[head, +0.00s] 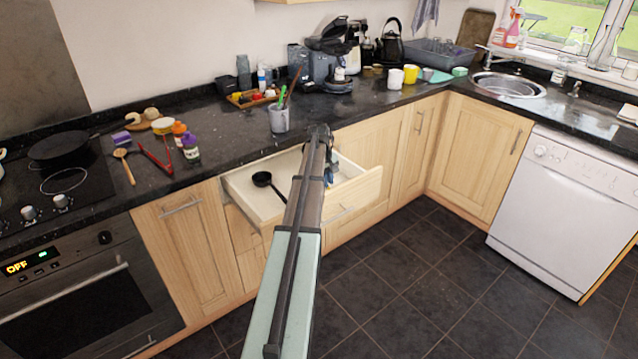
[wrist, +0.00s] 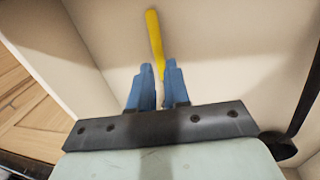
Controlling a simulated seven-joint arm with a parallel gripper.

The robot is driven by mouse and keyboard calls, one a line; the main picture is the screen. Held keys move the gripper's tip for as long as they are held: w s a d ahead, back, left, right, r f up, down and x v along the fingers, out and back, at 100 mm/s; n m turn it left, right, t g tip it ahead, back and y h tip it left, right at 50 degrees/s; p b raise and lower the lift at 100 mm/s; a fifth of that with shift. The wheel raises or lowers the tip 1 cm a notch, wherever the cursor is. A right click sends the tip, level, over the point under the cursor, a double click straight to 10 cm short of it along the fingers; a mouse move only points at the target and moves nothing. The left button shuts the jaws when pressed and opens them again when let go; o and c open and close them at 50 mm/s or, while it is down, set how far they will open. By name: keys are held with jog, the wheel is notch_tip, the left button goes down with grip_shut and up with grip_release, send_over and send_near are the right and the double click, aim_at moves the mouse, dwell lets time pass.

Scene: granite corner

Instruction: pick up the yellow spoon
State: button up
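The yellow spoon (wrist: 154,38) is inside the open drawer (head: 254,203). In the wrist view its long yellow part runs from the top of the picture down to my gripper (wrist: 160,72). The two blue fingers stand on either side of its lower end with a narrow gap between them. I cannot tell whether they press on it. The rest of the spoon is hidden behind the fingers and the gripper body. In the head view my arm covers the middle of the drawer, and only a bit of blue finger (head: 329,175) shows; the spoon cannot be made out there.
A black ladle (head: 262,179) lies in the drawer's left part; its dark form also shows at the right of the wrist view (wrist: 278,146). The drawer walls (wrist: 60,50) surround my gripper. A utensil cup (head: 279,119) stands on the dark counter above. The floor in front is clear.

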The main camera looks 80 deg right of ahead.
notch_tip(320, 180, down, 2)
jog(key=shift+s+d+f, duration=0.15)
jog(key=shift+f, duration=0.1)
grip_shut()
jog(key=shift+r, duration=0.15)
